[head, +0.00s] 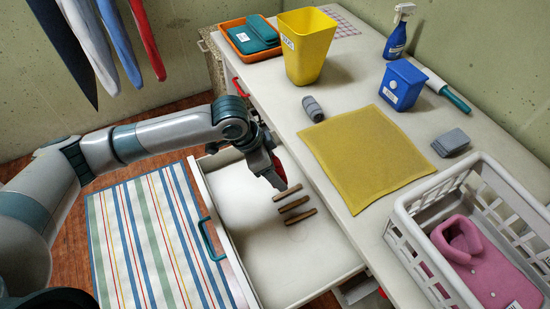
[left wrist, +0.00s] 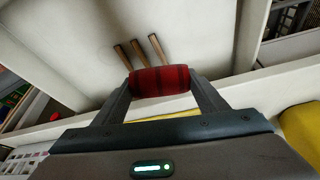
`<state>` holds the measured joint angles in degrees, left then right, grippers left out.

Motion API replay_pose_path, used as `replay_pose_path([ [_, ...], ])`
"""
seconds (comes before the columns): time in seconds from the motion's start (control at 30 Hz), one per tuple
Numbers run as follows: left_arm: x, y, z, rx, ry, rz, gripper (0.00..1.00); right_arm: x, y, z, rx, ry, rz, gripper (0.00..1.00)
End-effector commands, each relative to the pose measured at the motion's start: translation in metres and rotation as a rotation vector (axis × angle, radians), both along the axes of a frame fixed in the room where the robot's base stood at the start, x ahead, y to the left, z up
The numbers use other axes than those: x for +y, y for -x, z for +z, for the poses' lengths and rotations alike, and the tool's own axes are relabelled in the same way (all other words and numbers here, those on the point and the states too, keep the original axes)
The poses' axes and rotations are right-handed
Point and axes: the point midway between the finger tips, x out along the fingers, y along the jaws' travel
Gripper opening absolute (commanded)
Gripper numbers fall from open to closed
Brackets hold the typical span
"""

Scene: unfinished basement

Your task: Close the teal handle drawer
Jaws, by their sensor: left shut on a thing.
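The drawer (head: 258,238) stands open below the counter. Its teal handle (head: 211,239) is on the front panel, with nothing gripping it. My left gripper (head: 275,178) is above the back part of the open drawer, near the counter edge. It is shut on a red roll with darker bands (left wrist: 160,81), which shows between its fingers in the left wrist view; in the head view the roll is mostly hidden. Three brown sticks (head: 294,207) lie on the drawer floor, apart from the gripper. My right gripper is not in view.
On the counter are a yellow bin (head: 306,50), an orange tray (head: 250,38), a yellow cloth (head: 365,155), a grey roll (head: 313,108), a blue box (head: 402,86) and a white basket (head: 405,228). A striped rug (head: 150,245) lies in front of the drawer.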

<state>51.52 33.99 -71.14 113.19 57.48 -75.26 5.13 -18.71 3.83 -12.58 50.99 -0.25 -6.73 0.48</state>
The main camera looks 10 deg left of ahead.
Motion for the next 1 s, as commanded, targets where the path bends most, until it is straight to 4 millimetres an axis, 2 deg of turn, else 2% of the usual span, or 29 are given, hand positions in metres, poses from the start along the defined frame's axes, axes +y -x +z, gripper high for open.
replay_pose_path([
  [0.27, 0.038, -0.012, 0.047, -0.006, 0.001, 0.299, 0.44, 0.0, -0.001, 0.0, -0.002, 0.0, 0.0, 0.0],
  [0.5, 0.087, -0.02, 0.106, -0.009, 0.001, 0.698, 0.44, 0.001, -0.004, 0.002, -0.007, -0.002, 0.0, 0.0],
  [0.7, 0.123, -0.02, 0.146, -0.007, 0.0, 0.992, 0.44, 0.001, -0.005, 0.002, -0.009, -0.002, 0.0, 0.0],
  [0.83, 0.137, -0.018, 0.161, -0.004, -0.001, 1.109, 0.44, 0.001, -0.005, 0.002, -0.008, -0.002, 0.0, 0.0],
  [1.0, 0.144, -0.017, 0.168, -0.002, -0.001, 1.167, 0.44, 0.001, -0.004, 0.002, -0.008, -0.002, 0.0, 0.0],
])
